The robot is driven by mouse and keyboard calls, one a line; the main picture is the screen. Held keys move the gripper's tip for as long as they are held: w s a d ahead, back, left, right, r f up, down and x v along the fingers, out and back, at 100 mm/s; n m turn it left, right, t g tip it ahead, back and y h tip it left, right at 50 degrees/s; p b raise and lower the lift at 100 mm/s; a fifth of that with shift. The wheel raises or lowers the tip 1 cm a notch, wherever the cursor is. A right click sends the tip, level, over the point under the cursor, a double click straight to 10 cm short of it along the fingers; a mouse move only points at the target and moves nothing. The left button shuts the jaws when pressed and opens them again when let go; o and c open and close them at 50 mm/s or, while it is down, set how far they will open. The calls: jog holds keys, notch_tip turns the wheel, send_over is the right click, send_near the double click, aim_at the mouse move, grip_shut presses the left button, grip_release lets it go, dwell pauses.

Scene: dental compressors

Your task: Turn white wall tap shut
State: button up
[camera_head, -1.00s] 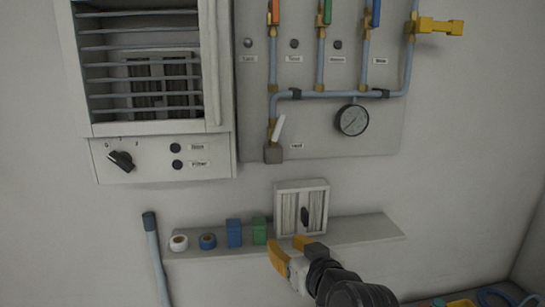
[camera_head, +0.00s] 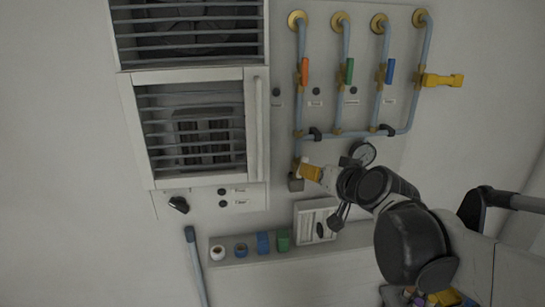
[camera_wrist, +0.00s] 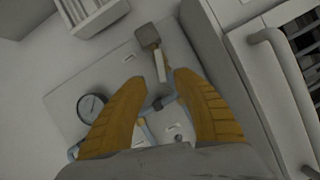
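The white wall tap is a small white lever at the foot of the left blue pipe, above a grey block (camera_head: 296,184). In the head view my gripper (camera_head: 310,173), with yellow fingers, is at the tap and hides most of its lever. In the wrist view the white lever (camera_wrist: 161,66) shows between and just beyond the tips of my open fingers (camera_wrist: 157,82). A gap shows on both sides of it, and I cannot tell whether a finger touches it. The grey block (camera_wrist: 148,37) lies past the fingertips.
Orange (camera_head: 304,71), green (camera_head: 349,71) and blue (camera_head: 390,70) levers sit on pipes above. A pressure gauge (camera_head: 363,153) is close beside my wrist. A louvred cabinet (camera_head: 258,120) stands to the left. A shelf (camera_head: 345,240) with small items and a small box runs below.

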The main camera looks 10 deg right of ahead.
jog(key=x, duration=0.8)
jog(key=shift+w+a+f, duration=0.1)
jog(key=shift+w+a, duration=0.05)
jog(key=shift+w, duration=0.2)
jog(key=shift+s, duration=0.1)
grip_shut()
